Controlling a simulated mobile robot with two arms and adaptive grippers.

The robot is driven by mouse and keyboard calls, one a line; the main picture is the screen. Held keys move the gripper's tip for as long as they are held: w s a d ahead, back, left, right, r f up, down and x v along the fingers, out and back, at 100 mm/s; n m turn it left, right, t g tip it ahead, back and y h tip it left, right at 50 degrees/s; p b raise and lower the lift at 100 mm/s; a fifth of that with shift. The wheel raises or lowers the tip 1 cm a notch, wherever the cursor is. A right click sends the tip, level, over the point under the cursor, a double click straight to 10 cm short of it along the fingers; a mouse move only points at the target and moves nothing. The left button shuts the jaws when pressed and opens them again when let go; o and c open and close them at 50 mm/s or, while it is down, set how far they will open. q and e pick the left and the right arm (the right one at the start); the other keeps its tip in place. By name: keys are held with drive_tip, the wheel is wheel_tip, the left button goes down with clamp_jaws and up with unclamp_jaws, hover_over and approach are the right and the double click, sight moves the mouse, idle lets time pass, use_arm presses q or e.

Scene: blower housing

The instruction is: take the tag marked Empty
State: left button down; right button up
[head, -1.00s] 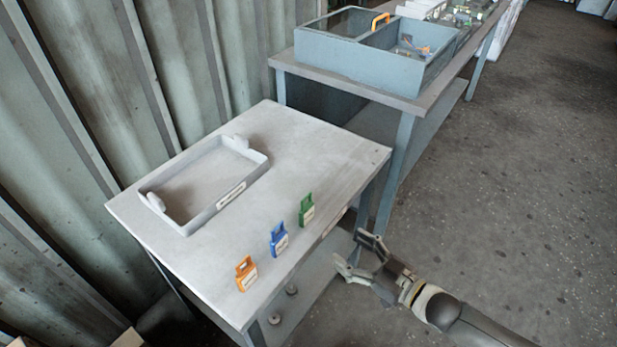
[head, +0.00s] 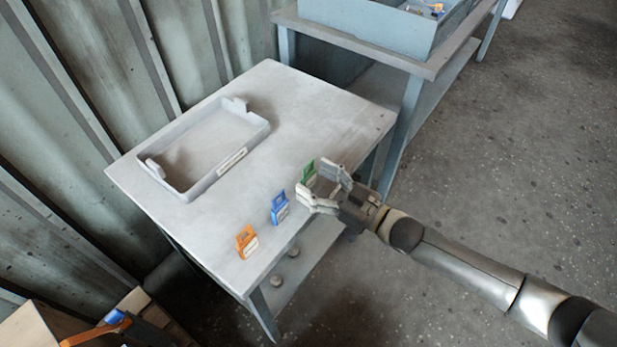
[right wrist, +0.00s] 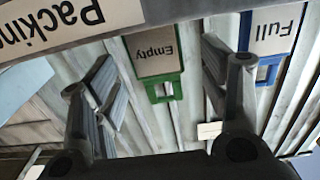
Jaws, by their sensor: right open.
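The green tag (head: 309,172) stands on the near edge of the grey table, partly hidden behind my right gripper (head: 321,186) in the head view. In the right wrist view the green tag (right wrist: 153,58) reads "Empty" and lies between the two spread fingers. An orange tag (head: 246,242) stands farther left. My left gripper is not in view.
A grey tray (head: 186,192) with a label lies on the table (head: 315,105) behind the tags. A blue-grey bin (head: 370,28) stands on a second table at the back. In the right wrist view a label (right wrist: 65,22) reads "Packing".

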drive_tip(key=shift+x, duration=1.35)
drive_tip(key=shift+d, duration=0.1)
drive_tip(key=c, duration=1)
drive_tip(key=shift+o, duration=0.2)
